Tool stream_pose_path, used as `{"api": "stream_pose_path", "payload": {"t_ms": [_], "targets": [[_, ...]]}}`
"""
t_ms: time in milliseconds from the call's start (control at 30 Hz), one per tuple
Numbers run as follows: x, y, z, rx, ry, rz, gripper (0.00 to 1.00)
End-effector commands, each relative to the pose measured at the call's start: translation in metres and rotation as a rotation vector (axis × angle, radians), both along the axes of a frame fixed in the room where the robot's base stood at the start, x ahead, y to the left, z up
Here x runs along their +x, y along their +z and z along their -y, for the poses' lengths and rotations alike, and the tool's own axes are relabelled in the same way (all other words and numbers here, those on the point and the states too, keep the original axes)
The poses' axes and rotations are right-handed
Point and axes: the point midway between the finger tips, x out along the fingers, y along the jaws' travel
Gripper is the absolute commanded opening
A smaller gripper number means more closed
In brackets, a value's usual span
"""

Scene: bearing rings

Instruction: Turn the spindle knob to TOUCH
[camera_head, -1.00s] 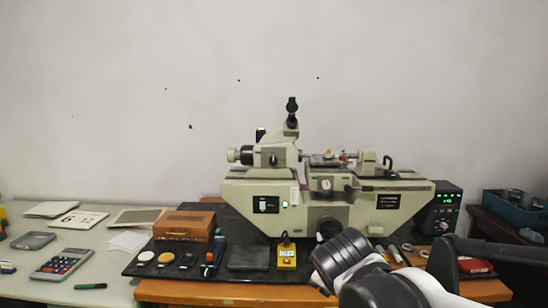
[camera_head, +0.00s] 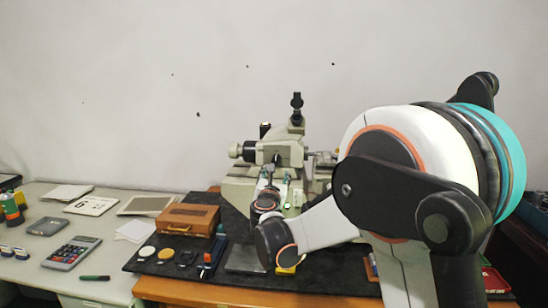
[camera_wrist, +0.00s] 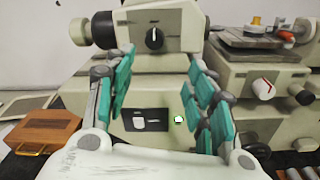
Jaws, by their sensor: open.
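The grey-green measuring machine (camera_head: 240,172) stands on the black mat, partly hidden by my arm. A dark round knob with a pale pointer line (camera_wrist: 154,38) is on its upper front housing. The line points nearly straight up; I read no label beside it. It also shows in the head view (camera_head: 277,158). I cannot confirm that this is the spindle knob. My gripper (camera_wrist: 161,57) is open, with teal pads apart on either side below the knob, and nothing between them. In the head view my gripper (camera_head: 277,176) is in front of the machine, just below the knob.
A lit green switch (camera_wrist: 179,120) sits on the lower front panel. A white knob (camera_wrist: 264,88) and a small stage (camera_wrist: 250,38) are to the right. A wooden box (camera_head: 188,219) stands left on the mat, with several small discs and a dark plate (camera_head: 246,257) near it.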

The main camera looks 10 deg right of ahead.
Motion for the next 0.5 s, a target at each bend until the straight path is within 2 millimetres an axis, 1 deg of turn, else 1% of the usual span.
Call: {"api": "stream_pose_path", "payload": {"t_ms": [100, 267, 367, 500], "targets": [[0.008, -0.002, -0.006, -0.059, 0.015, -0.002, 0.50], [0.020, -0.004, -0.004, -0.070, 0.015, -0.002, 0.50], [0.034, -0.004, 0.001, -0.069, 0.015, -0.002, 0.50], [0.060, -0.005, 0.009, -0.067, 0.014, -0.002, 0.50]]}}
